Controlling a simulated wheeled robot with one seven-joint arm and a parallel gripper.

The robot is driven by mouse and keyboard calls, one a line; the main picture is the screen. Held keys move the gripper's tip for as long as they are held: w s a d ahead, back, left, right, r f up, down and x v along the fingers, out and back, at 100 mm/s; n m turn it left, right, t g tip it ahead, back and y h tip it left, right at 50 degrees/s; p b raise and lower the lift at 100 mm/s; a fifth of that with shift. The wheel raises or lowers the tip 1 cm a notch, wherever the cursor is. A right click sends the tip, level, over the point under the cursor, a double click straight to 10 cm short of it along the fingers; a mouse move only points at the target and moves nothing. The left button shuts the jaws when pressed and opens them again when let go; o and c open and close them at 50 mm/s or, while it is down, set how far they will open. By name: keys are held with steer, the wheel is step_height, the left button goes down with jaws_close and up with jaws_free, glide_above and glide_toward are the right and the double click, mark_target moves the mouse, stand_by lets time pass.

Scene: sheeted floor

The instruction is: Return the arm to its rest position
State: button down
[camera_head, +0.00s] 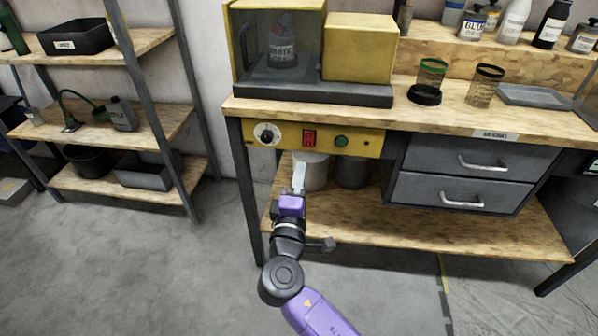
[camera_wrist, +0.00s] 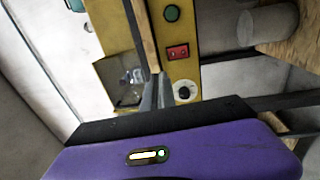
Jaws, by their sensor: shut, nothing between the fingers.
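My gripper (camera_head: 299,178) is at the end of my purple and black arm, in front of the workbench's yellow control panel. Its fingers are shut with nothing between them. In the wrist view my gripper (camera_wrist: 158,92) points toward the panel, near the red switch (camera_wrist: 178,52) and the dial (camera_wrist: 184,90). In the head view the panel carries the dial (camera_head: 266,133), the red switch (camera_head: 309,138) and a green button (camera_head: 341,141). I cannot tell from these frames whether the fingertips touch the panel.
A yellow machine with a clear chamber (camera_head: 282,40) stands on the workbench (camera_head: 450,118). Drawers (camera_head: 470,180) hang at the right, above a lower shelf (camera_head: 420,228) with containers. A shelving rack (camera_head: 110,125) stands at left. The floor (camera_head: 140,270) between is clear.

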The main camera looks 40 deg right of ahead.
steer(key=shift+w, duration=0.1)
steer(key=w+a+f+t+y, duration=0.1)
steer(key=w+a+t+y, duration=0.2)
steer(key=a+y, duration=0.25)
steer(key=s+a+f+t+y+p, duration=0.2)
steer(key=s+a+f+y+p, duration=0.1)
steer(key=s+a+y, duration=0.5)
steer(key=s+a+r+m+p, duration=0.1)
steer(key=s+r+m+p, duration=0.1)
steer(key=s, duration=0.7)
steer(key=s+a+r+m+g+y+p, duration=0.1)
steer(key=s+r+m+p, duration=0.1)
steer(key=s, duration=0.8)
steer(key=s+a+r+m+g+p, duration=0.1)
steer(key=s+r, duration=0.4)
steer(key=s, duration=0.5)
steer(key=m+p, duration=0.1)
steer(key=m, duration=0.1)
steer(key=shift+s+a+r+m+y+p, duration=0.25)
steer(key=shift+a+r+m+y+p, duration=0.05)
steer(key=shift+a+r+y+p, duration=0.1)
